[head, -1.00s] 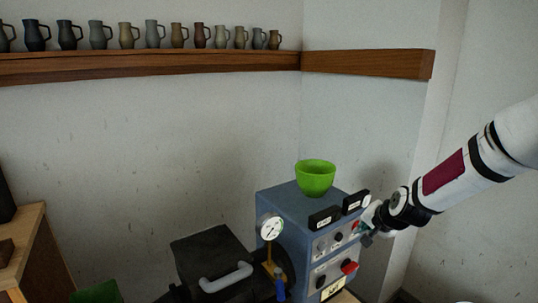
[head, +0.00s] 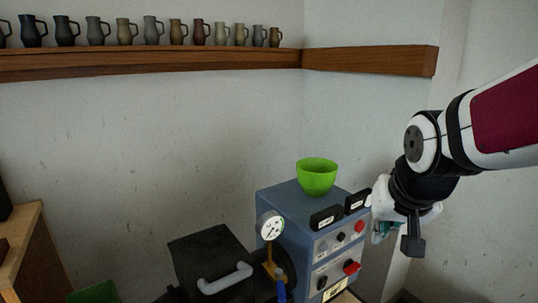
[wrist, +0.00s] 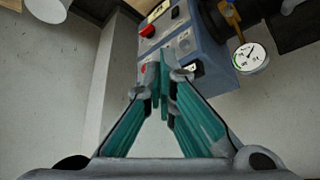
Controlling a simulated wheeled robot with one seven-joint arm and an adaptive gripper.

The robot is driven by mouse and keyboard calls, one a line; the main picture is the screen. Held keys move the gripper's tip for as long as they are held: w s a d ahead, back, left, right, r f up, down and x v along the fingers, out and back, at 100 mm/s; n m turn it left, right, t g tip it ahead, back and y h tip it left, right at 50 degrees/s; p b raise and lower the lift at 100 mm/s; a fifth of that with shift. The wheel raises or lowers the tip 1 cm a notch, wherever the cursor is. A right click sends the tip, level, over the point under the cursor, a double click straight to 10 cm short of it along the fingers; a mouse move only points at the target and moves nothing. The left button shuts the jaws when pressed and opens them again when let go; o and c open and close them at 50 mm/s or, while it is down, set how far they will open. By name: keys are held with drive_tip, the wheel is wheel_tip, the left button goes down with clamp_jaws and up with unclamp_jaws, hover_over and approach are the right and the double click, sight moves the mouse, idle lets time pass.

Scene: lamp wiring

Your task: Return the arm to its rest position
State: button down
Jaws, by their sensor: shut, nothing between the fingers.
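My gripper (wrist: 160,95) has teal fingers that meet at the tips in the wrist view, with nothing between them. In the head view, my gripper (head: 383,230) is partly hidden by my wrist and hangs just right of the blue machine (head: 285,208). The machine's grey panel, red buttons and gauge also show beyond the fingers in the wrist view. I cannot tell the exact gap between the fingers and the panel.
A green bowl (head: 317,178) sits on the machine. A gauge (head: 270,226) and a black box with a grey handle (head: 224,278) stand at its left. Several mugs line a wooden shelf (head: 150,62). A wooden cabinet (head: 30,250) is at left.

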drive_tip(key=s+a+r+n, duration=0.1)
drive_tip(key=s+r+n, duration=0.1)
drive_tip(key=s, duration=1.3)
drive_tip(key=shift+a+g+y+b, duration=0.25)
drive_tip(key=shift+g+y+b, duration=0.05)
drive_tip(key=shift+y+b, duration=0.1)
